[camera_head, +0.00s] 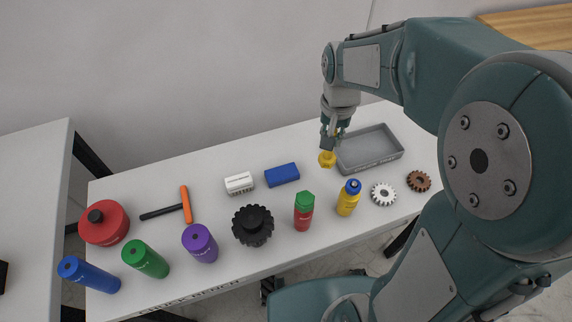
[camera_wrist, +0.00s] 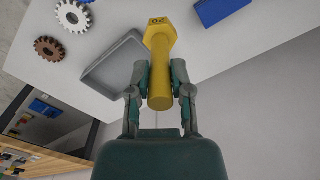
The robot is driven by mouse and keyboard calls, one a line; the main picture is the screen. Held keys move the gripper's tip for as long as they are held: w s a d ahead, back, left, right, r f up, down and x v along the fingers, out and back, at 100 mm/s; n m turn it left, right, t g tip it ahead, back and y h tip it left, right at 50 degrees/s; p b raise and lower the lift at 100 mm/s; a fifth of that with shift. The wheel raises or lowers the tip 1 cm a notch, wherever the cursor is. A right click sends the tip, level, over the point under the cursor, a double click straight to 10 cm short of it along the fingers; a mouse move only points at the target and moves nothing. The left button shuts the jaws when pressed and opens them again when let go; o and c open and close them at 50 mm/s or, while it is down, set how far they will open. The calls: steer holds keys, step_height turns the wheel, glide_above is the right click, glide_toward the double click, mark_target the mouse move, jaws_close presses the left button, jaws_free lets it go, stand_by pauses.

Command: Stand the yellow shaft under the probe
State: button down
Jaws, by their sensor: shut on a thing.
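The yellow shaft (camera_wrist: 160,75) is a round bar with a wider hexagonal head marked with dark characters. My gripper (camera_wrist: 161,84) is shut on its round part, one finger on each side, in the wrist view. The head points away from the palm. In the head view my gripper (camera_head: 329,141) hangs over the back right of the white bench, beside the grey tray, with the shaft's yellow head (camera_head: 327,159) below the fingers. I cannot tell whether the head touches the bench. I can make out no probe in either view.
The grey tray (camera_head: 371,160) looks empty. A blue block (camera_head: 282,174) lies left of my gripper.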

mark_target(326, 162)
steer(key=shift+w+f, duration=0.1)
steer(key=shift+w, duration=0.15)
step_height(326, 162, down, 10)
steer(key=shift+r, duration=0.1)
steer(key=c, duration=0.5)
jaws_free()
steer(key=shift+c, duration=0.2)
